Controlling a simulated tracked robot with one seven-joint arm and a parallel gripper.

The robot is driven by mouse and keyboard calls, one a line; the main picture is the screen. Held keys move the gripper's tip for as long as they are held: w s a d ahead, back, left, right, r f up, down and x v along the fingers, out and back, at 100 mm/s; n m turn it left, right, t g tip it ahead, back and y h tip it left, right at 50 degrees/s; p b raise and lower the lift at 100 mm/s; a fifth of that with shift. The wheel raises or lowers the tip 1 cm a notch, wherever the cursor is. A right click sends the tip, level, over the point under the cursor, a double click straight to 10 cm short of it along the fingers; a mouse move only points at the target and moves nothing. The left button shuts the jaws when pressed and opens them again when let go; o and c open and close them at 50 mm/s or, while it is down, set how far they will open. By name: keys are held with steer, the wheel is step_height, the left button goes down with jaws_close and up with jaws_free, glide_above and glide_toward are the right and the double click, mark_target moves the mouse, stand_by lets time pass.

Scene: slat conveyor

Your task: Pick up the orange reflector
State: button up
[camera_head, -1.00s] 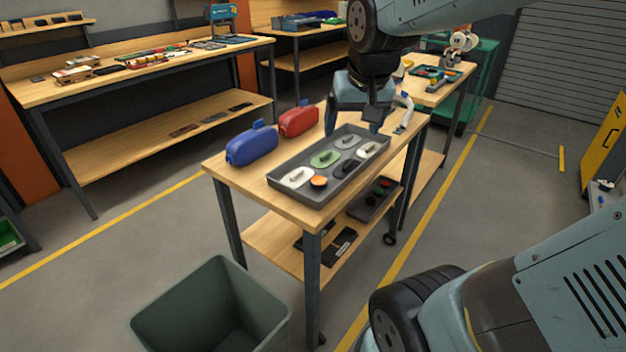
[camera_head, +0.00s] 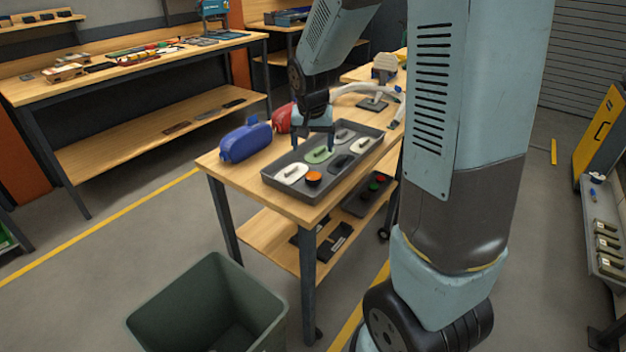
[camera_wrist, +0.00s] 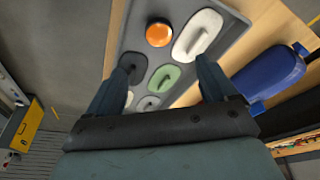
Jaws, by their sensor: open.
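The orange reflector (camera_head: 313,179) is a small round orange disc with a dark base. It sits at the near end of the grey tray (camera_head: 272,184) on the wooden table, beside a white oval piece (camera_head: 291,173). In the wrist view the orange reflector (camera_wrist: 159,34) lies ahead of the fingers, near the top and left of the white piece. My gripper (camera_head: 314,147) is open and empty above the tray, over the area of the green piece (camera_head: 318,154). In the wrist view the green piece (camera_wrist: 164,78) shows between the two fingers.
A blue case (camera_head: 246,142) and a partly hidden red case (camera_head: 282,118) lie left of the tray. A lamp-like stand (camera_head: 374,103) is behind. A green bin (camera_head: 215,305) stands on the floor in front.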

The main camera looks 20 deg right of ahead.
glide_above(313, 176)
steer(key=s, duration=0.1)
step_height(313, 176, down, 7)
steer(key=shift+a+f, duration=0.15)
steer(key=shift+s+a+x, duration=0.1)
steer(key=shift+s+x, duration=0.05)
steer(key=shift+x, duration=1.15)
steer(key=shift+s+a+x, duration=0.1)
steer(key=shift+x, duration=1.2)
steer(key=shift+d+f, duration=0.1)
steer(key=shift+d, duration=0.05)
steer(key=c, duration=1.1)
